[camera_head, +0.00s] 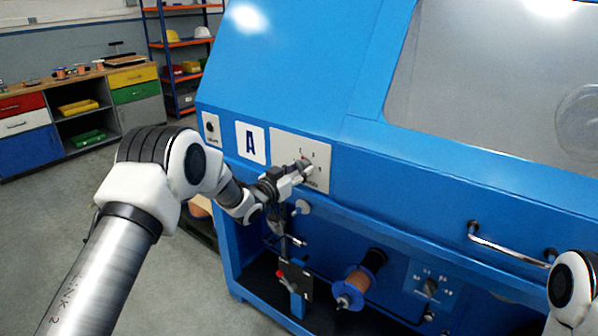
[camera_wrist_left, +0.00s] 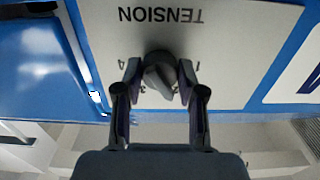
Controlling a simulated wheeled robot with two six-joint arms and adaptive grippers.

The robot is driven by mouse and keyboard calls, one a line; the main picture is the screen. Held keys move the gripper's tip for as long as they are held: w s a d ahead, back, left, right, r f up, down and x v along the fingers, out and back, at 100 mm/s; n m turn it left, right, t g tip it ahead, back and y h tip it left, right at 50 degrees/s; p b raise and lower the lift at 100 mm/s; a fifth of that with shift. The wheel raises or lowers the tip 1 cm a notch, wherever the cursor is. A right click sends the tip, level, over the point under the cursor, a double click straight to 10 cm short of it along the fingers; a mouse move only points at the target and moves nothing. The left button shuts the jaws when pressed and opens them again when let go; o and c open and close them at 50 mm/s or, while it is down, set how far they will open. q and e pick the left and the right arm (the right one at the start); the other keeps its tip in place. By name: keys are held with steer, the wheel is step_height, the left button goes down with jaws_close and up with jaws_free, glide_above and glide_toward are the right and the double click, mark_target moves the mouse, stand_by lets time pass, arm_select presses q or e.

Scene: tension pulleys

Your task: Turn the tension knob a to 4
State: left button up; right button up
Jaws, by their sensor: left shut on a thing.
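The tension knob (camera_wrist_left: 161,74) is a dark round knob on a light plate (camera_wrist_left: 230,45) marked TENSION, beside a large letter A label (camera_head: 251,144). The wrist picture is upside down, with the 4 at the left of the knob and the 1 at the right. My left gripper (camera_head: 304,170) is at the knob in the head view. In the wrist view its fingers (camera_wrist_left: 160,82) are on either side of the knob, shut on it. The knob's ridge looks slanted; which number it points to is not clear. My right gripper is out of view.
The blue machine (camera_head: 290,80) fills the middle and right. Below the plate are a copper spool (camera_head: 360,283), a second dial (camera_head: 431,287) and a handle rail (camera_head: 505,246). A workbench (camera_head: 75,103) and shelf (camera_head: 183,55) stand behind at left. Open floor lies at left.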

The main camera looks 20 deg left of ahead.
arm_select(q)
steer(key=shift+r+m, duration=0.1)
steer(key=shift+m, duration=0.2)
steer(key=m+b, duration=0.4)
steer(key=m, duration=0.1)
steer(key=shift+a, duration=0.1)
steer(key=m+b, duration=0.5)
steer(key=m, duration=0.1)
steer(key=shift+m, duration=0.3)
steer(key=shift+m+b, duration=0.8)
steer(key=shift+m, duration=0.1)
steer(key=m+b, duration=0.7)
steer(key=shift+r+m+b, duration=0.1)
steer(key=shift+m+b, duration=1.4)
steer(key=shift+b, duration=0.1)
